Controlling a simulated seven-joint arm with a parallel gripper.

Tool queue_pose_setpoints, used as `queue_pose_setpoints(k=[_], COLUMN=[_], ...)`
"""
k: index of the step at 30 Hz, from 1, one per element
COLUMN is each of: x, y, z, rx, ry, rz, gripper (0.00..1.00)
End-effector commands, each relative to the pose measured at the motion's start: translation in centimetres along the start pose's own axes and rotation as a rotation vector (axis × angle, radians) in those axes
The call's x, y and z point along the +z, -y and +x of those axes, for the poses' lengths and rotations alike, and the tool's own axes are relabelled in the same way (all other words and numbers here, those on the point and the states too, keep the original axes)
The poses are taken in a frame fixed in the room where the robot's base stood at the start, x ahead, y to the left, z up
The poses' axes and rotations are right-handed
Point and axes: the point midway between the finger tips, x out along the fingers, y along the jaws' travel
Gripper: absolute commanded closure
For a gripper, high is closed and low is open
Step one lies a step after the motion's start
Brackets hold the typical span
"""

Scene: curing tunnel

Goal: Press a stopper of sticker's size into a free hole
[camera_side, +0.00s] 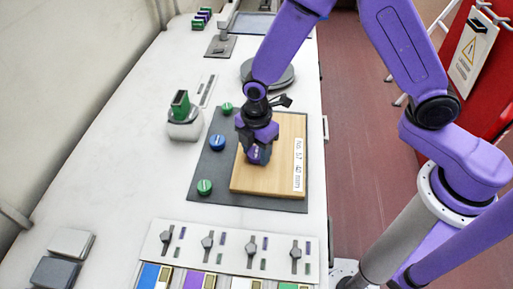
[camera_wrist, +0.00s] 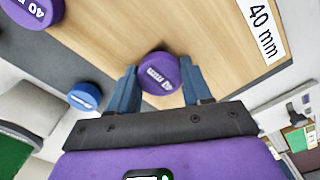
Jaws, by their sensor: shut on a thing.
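My gripper (camera_wrist: 160,88) is shut on a purple stopper (camera_wrist: 162,73) marked 40 mm. In the side view my gripper (camera_side: 257,158) is low over the wooden board (camera_side: 278,180), with the stopper between its fingers. The board also shows in the wrist view (camera_wrist: 185,25). Its white sticker (camera_side: 298,165) reads 40 mm, and this also shows in the wrist view (camera_wrist: 263,27). I cannot tell whether the stopper touches the board or sits in a hole. No free hole is visible; my gripper hides part of the board.
On the dark mat (camera_side: 250,202) left of the board stand a blue stopper (camera_side: 217,143) and two green stoppers (camera_side: 204,187) (camera_side: 227,108). A grey stand with a green block (camera_side: 181,105) is further left. A panel with several knobs (camera_side: 230,243) lies in front.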

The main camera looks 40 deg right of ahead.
Motion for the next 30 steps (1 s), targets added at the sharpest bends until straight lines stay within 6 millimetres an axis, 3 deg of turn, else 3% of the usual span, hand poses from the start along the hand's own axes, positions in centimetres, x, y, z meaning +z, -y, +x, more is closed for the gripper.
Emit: queue_pose_setpoints(k=[8,9,11,17,19,20,30], x=[-0.01,-0.01,-0.01,-0.01,0.0,0.0,-0.03], y=[-0.02,-0.02,-0.02,-0.01,-0.01,-0.01,-0.06], z=[0.07,0.07,0.07,0.07,0.07,0.07,-0.42], rx=[0.001,0.001,0.001,0.0,0.0,0.0,0.002], ry=[0.0,0.0,0.0,0.0,0.0,0.0,-0.001], rz=[0.0,0.0,0.0,0.0,0.0,0.0,0.0], gripper=[0.81,0.38,0.21,0.21,0.02,0.0,0.0])
